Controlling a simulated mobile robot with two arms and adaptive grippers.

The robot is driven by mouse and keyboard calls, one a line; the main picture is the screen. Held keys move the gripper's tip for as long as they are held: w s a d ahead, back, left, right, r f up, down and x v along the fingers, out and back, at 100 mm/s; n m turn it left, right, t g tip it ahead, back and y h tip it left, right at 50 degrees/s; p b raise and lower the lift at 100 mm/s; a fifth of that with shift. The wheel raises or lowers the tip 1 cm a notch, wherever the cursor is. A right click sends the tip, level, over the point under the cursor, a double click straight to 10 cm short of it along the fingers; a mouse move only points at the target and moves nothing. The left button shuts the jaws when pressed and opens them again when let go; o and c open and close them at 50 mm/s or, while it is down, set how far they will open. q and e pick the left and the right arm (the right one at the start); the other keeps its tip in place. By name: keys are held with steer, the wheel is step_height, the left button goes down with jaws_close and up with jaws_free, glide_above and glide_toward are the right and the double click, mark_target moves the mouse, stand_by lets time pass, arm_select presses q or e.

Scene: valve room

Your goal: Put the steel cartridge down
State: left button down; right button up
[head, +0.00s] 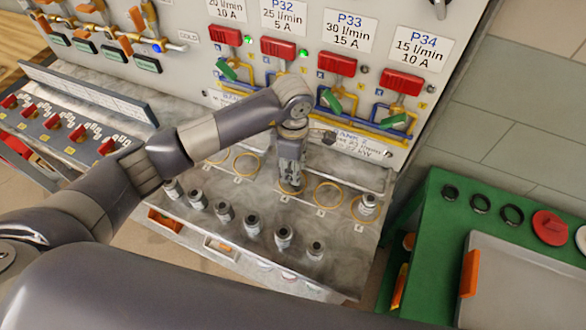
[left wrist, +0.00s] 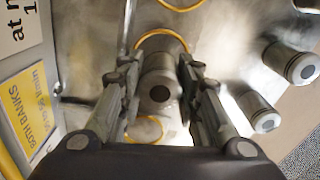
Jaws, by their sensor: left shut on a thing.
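My left gripper (head: 289,180) points down over the shelf in front of the panel and is shut on a steel cartridge. In the left wrist view its fingers (left wrist: 156,76) lie on both sides of the cartridge (left wrist: 158,68), a grey cylinder with a dark round centre. A yellow ring (left wrist: 160,36) shows around the cartridge's far end. I cannot tell whether the cartridge touches the shelf. In the head view the fingers mostly hide it. My right gripper is not in view.
Several similar cartridges (head: 252,225) stand in a row along the shelf's front. Another cartridge (head: 368,204) stands at the rightmost ring. An empty yellow ring (head: 328,195) lies right of my gripper. The panel with red handles (head: 338,63) rises behind. A green bench (head: 437,218) stands at right.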

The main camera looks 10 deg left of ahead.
arm_select(q)
step_height(320, 180, down, 2)
steer(key=shift+f, duration=0.35)
steer(key=c, duration=1.3)
jaws_free()
steer(key=shift+r, duration=0.1)
steer(key=shift+o, duration=0.7)
steer(key=shift+r, duration=0.3)
step_height(320, 180, up, 11)
steer(key=b, duration=0.3)
steer(key=shift+f+b, duration=0.2)
steer(key=shift+b, duration=0.1)
steer(key=shift+r, duration=0.55)
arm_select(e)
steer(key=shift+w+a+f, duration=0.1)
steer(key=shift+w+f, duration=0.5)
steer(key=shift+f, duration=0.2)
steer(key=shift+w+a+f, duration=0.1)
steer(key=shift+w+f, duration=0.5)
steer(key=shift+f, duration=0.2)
